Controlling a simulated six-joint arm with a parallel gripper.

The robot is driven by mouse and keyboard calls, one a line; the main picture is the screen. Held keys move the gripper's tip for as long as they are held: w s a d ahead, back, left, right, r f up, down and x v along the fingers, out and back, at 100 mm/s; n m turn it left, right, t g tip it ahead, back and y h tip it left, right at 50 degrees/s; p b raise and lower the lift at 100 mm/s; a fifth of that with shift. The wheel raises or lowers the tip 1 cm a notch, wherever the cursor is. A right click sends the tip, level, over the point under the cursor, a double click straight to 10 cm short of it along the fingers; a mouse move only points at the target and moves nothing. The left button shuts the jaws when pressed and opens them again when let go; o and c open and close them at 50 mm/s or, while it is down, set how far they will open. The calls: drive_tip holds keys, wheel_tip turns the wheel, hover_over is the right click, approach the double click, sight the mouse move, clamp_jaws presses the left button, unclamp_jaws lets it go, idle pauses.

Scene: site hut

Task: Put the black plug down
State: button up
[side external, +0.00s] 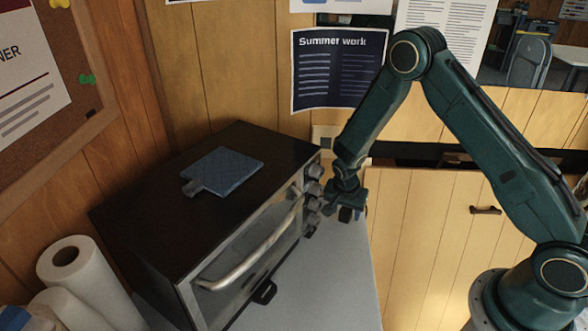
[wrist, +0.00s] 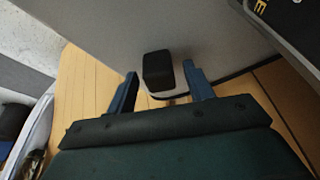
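The black plug (wrist: 157,70) is a small dark block between my gripper's blue fingers in the wrist view. It also shows just below my gripper in the side view (side external: 346,214). My gripper (wrist: 161,80) is open around the plug, with a narrow gap on each side of it. In the side view my gripper (side external: 346,198) is low over the grey counter (side external: 320,285), near its far right corner. The plug appears to stand on the counter close to that corner; its underside is hidden.
A black toaster oven (side external: 145,215) with a metal handle and knobs stands left of my gripper, very near it. A blue board (side external: 225,170) lies on top of the oven. Paper rolls (side external: 85,275) stand at the lower left.

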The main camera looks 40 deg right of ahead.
drive_tip(key=shift+r, duration=0.1)
drive_tip(key=shift+r, duration=0.75)
drive_tip(key=v, duration=1.1)
drive_tip(key=shift+r, duration=0.25)
drive_tip(key=shift+a, duration=0.1)
drive_tip(key=s+a+r+n+t+y, duration=0.1)
drive_tip(key=s+r+n, duration=0.3)
drive_tip(key=r, duration=0.5)
drive_tip(key=s+a+r+n+t+y, duration=0.1)
drive_tip(key=s+r+n, duration=0.1)
drive_tip(key=s+r, duration=0.5)
drive_tip(key=s+a+r+n+t, duration=0.1)
drive_tip(key=s+r+n, duration=0.2)
drive_tip(key=s, duration=0.4)
drive_tip(key=s+a+r+n+t+y, duration=0.1)
drive_tip(key=s+r+n, duration=0.3)
drive_tip(key=s, duration=0.4)
drive_tip(key=shift+a+r, duration=0.2)
drive_tip(key=shift+r, duration=0.05)
